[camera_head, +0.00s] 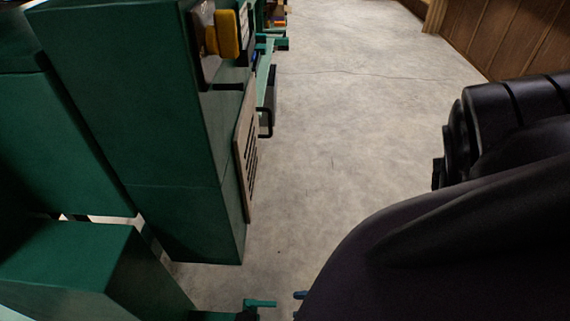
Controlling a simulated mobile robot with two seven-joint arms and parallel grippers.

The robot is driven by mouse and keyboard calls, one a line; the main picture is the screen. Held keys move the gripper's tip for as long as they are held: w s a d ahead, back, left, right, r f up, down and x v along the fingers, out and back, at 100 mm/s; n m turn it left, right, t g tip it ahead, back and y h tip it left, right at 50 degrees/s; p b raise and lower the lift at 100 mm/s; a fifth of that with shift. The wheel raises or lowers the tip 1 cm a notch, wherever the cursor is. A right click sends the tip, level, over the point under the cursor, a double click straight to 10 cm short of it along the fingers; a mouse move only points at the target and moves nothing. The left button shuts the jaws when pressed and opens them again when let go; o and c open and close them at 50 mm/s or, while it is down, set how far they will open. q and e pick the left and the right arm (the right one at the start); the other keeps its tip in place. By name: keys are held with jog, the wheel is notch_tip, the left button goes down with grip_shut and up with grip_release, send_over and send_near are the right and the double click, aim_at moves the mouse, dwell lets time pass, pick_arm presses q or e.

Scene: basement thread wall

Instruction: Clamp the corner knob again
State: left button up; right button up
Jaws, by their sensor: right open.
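A yellow knob (228,34) sits on a metal plate on the side of a tall green machine (150,110), at the upper left; I cannot tell for certain whether it is the corner knob. My right gripper (441,160) shows as dark parts at the right, mostly hidden by my own dark arm. It is open, well to the right of the green machine, over the floor and apart from the knob. Nothing shows between its jaws. My left gripper is not in view.
A vented panel (247,153) and a dark handle (268,103) stick out from the machine's side. Teal handle-like parts (260,303) show at the bottom. Bare concrete floor (345,95) lies between the machines and a wood-panelled wall (510,40).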

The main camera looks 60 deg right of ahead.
jog(key=shift+v, duration=0.95)
